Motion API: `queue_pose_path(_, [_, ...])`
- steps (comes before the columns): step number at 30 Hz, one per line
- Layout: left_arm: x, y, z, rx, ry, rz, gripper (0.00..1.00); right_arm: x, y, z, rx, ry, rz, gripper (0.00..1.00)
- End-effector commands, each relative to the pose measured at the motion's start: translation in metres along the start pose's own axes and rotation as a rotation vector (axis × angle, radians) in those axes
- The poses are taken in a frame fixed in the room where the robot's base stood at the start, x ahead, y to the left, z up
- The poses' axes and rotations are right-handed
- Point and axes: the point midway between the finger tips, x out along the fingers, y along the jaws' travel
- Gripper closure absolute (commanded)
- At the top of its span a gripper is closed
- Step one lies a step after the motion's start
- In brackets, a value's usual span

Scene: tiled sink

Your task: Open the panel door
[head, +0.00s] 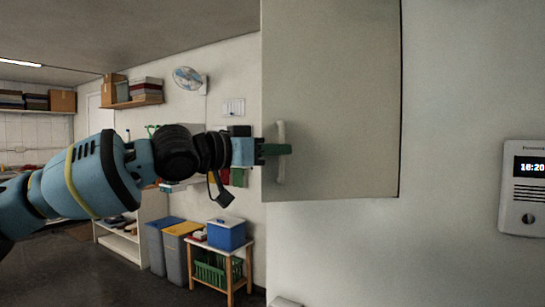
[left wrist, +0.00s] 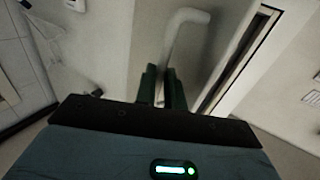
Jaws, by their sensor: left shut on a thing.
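The panel door (head: 340,90) is a flat grey panel, upright, in the upper middle of the head view; its top is cut off. A white bar handle (head: 281,170) stands upright near its left edge. My left gripper (head: 284,149) reaches the handle from the left, with its green fingers shut on it. In the left wrist view the dark fingers (left wrist: 163,85) close around the lower part of the handle (left wrist: 178,30). A dark slot beside a pale edge strip (left wrist: 232,62) runs right of the handle there. My right gripper is not in view.
A wall intercom with a clock display (head: 524,188) is on the right. Below left are a small wooden table (head: 230,262) with a blue cooler (head: 227,234), grey bins (head: 176,255) and a white shelf (head: 120,243). A wall fan (head: 187,79) hangs behind my arm.

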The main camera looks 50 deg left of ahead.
Motion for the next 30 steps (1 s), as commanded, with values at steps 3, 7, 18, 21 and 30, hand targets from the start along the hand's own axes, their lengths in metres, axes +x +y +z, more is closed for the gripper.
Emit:
queue_pose_path(3, [-0.002, 0.017, 0.005, 0.005, -0.002, 0.005, 1.00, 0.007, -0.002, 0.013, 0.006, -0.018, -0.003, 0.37])
queue_pose_path(7, [-0.005, 0.034, 0.005, 0.007, -0.003, 0.004, 1.00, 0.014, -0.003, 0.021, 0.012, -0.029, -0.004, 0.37])
queue_pose_path(18, [-0.007, 0.082, 0.006, 0.008, -0.002, -0.134, 1.00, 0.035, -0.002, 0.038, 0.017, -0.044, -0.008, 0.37])
queue_pose_path(21, [-0.007, 0.096, 0.005, 0.006, -0.002, -0.133, 1.00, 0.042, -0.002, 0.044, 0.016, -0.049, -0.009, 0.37])
queue_pose_path(30, [0.000, 0.147, 0.005, 0.010, -0.002, -0.227, 1.00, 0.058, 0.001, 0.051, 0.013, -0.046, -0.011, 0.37])
